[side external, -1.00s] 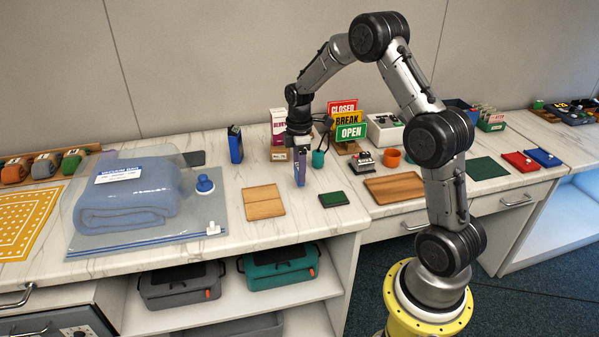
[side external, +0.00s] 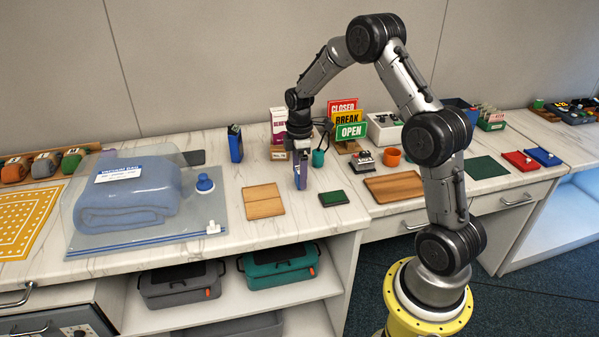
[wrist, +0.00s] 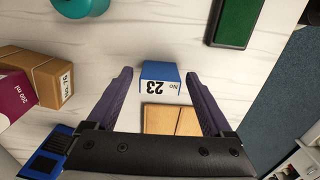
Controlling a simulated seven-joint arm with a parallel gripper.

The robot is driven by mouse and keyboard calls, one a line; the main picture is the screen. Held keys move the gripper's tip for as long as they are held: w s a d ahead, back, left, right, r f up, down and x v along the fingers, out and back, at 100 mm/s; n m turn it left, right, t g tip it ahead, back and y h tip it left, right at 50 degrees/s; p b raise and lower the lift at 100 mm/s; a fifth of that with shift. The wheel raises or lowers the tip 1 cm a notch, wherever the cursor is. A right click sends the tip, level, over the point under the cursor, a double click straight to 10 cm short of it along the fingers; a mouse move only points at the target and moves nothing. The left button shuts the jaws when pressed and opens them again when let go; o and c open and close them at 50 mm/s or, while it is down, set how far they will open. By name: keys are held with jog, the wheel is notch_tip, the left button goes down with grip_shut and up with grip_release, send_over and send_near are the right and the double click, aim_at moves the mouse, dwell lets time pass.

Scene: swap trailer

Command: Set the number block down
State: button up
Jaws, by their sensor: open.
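The number block is blue with a white face reading "No 23" (wrist: 160,88), in the middle of the wrist view. My gripper (wrist: 160,76) is open, with one purple finger on each side of the block and a visible gap on both sides. In the side view my gripper (side external: 300,180) points down low over the counter, between the wooden board and the teal cup. There its fingers largely hide the block. Whether the block's underside rests fully on the counter is hard to see.
A two-part wooden board (side external: 263,202) lies to the left, a dark green pad (side external: 334,198) to the right. A teal cup (side external: 318,158), a small brown box (side external: 278,153) and sign cards (side external: 350,131) stand behind. A blue container (side external: 235,144) stands back left.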

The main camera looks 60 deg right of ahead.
notch_tip(320, 180, up, 11)
jog(key=s+a+r+m+t, duration=0.1)
jog(key=s+a+r+m, duration=0.1)
jog(key=s+a+r, duration=0.35)
jog(key=s+a+r+m+t, duration=0.1)
jog(key=s+a+m+t, duration=0.1)
jog(key=s+a, duration=0.5)
jog(key=s+a+r+m+t, duration=0.2)
jog(key=s+a+m, duration=0.3)
jog(key=s, duration=0.7)
jog(key=shift+a+r+t, duration=0.3)
jog(key=shift+a, duration=0.8)
